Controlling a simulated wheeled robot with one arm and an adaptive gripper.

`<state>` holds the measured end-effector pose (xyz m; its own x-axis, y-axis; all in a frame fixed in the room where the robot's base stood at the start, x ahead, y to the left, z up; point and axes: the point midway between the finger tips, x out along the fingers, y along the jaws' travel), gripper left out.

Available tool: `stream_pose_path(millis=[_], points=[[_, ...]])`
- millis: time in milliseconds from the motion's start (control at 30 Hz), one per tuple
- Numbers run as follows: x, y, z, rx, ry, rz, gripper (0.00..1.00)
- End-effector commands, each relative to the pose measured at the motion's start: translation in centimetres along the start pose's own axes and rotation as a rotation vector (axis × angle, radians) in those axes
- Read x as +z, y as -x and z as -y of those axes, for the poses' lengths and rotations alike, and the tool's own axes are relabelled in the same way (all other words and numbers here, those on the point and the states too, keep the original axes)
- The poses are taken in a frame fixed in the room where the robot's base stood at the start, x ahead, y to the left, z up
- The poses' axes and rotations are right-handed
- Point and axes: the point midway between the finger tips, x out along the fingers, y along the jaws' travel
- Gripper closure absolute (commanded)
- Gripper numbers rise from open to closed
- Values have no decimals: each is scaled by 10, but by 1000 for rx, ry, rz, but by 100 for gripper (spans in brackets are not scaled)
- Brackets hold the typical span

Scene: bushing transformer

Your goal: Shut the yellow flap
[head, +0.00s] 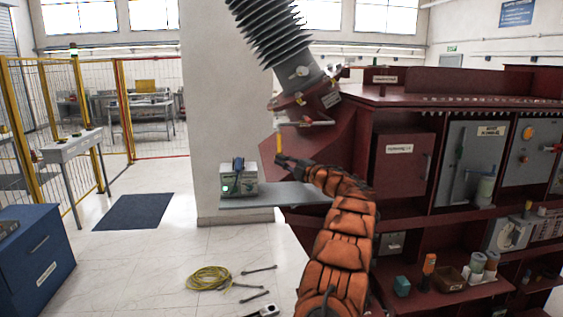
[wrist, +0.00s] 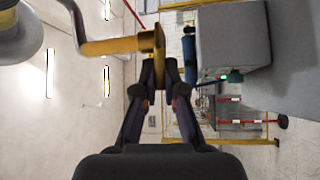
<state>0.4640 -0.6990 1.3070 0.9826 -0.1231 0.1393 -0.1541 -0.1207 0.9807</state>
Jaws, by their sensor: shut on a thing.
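The yellow flap (head: 279,142) is a small narrow plate below the lower end of the grey ribbed bushing, at the left of the dark red transformer. In the wrist view the yellow flap (wrist: 130,45) is seen close up, joined to a bent grey-brown pipe, with a flat plate at its right end. My gripper (head: 280,159) is at the flap's lower end. In the wrist view my gripper (wrist: 160,62) has its fingertips shut on the plate's near edge. The fingers hide part of that edge.
The transformer cabinet (head: 403,160) stands to the right of my arm. A grey shelf (head: 290,195) below my gripper carries a box with a green light (head: 236,181). A coiled yellow cable (head: 209,278) and several tools lie on the floor. A blue cabinet (head: 40,260) is at left.

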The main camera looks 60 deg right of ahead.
Motion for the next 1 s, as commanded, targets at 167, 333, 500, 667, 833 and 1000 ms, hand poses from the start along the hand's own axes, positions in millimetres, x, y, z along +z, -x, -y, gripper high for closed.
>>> stream_pose_path(millis=[167,333,500,667,833,1000], points=[[0,1,-4,2,2,-14,100],[0,2,-3,0,0,-16,100],[0,2,-2,0,-1,-15,100],[1,2,-2,-1,-1,-15,83],[0,1,0,-3,-2,-15,65],[0,1,0,-3,-3,-16,65]])
